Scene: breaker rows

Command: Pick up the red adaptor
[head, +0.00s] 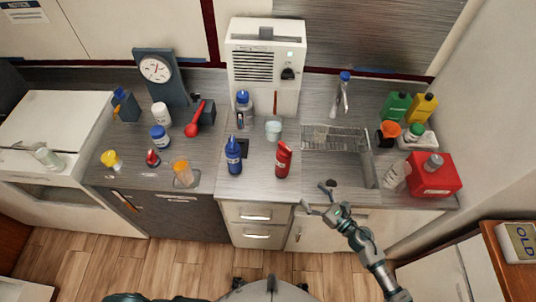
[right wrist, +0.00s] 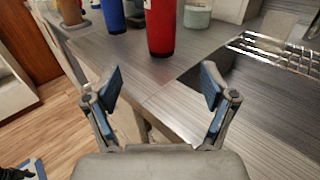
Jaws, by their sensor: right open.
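No thing is plainly marked as the red adaptor. A red bottle-like cylinder (head: 283,160) stands upright near the counter's front edge, left of the sink. It also shows in the right wrist view (right wrist: 161,28), ahead of the fingers, its top cut off. A small red item (head: 152,159) lies on the left part of the counter; I cannot tell what it is. My right gripper (head: 318,198) is open and empty by the counter's front edge, right of and nearer than the red cylinder. Its two fingers are spread in the right wrist view (right wrist: 160,88). My left gripper is out of view.
A blue bottle (head: 234,157) stands left of the red cylinder, with a pale cup (head: 273,130) behind. The sink (head: 340,165) with its wire rack (head: 335,138) lies right. A red canister (head: 434,175) stands at far right. The counter's front edge is below the right fingers.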

